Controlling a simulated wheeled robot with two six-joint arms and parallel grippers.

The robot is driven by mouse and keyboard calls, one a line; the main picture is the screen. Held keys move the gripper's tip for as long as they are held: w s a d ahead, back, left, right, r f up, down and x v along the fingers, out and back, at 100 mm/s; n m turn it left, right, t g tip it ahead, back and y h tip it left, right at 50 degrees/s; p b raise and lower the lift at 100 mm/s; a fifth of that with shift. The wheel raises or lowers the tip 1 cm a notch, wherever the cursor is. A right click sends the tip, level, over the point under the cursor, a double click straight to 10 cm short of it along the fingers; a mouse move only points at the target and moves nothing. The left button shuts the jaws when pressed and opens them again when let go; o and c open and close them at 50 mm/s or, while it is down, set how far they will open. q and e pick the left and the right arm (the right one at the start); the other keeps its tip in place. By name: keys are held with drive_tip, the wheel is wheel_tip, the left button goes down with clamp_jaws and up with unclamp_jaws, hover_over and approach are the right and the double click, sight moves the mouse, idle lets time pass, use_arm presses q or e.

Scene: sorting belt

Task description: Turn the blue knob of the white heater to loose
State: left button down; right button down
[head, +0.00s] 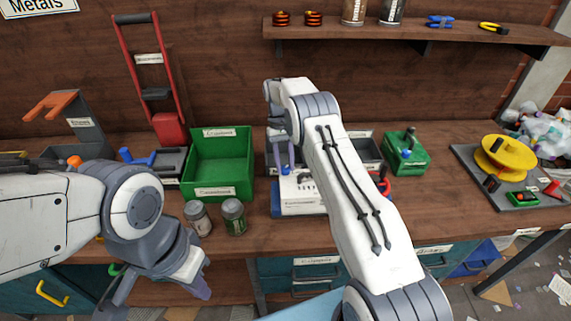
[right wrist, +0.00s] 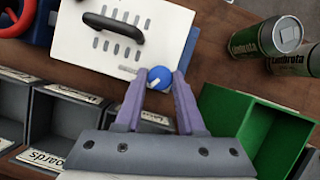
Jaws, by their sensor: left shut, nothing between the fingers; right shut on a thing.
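The white heater (head: 300,208) stands on the bench in the middle of the head view, partly behind my right arm. In the right wrist view the heater (right wrist: 95,45) shows a white top with slots and a black handle. Its blue knob (right wrist: 158,78), with a white pointer mark, sits between the fingertips of my right gripper (right wrist: 157,82), which is shut on it. My left gripper (head: 160,295) is shut and empty, low at the front left, away from the heater.
A green bin (head: 218,190) stands left of the heater, with two cans (head: 234,217) in front of it. Grey bins (right wrist: 100,125) lie beside the heater. A green box (head: 405,155) and a yellow spool (head: 502,158) stand to the right. Bench is clear between them.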

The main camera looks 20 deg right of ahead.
drive_tip(key=shift+n, duration=0.3)
drive_tip(key=c, duration=0.5)
unclamp_jaws()
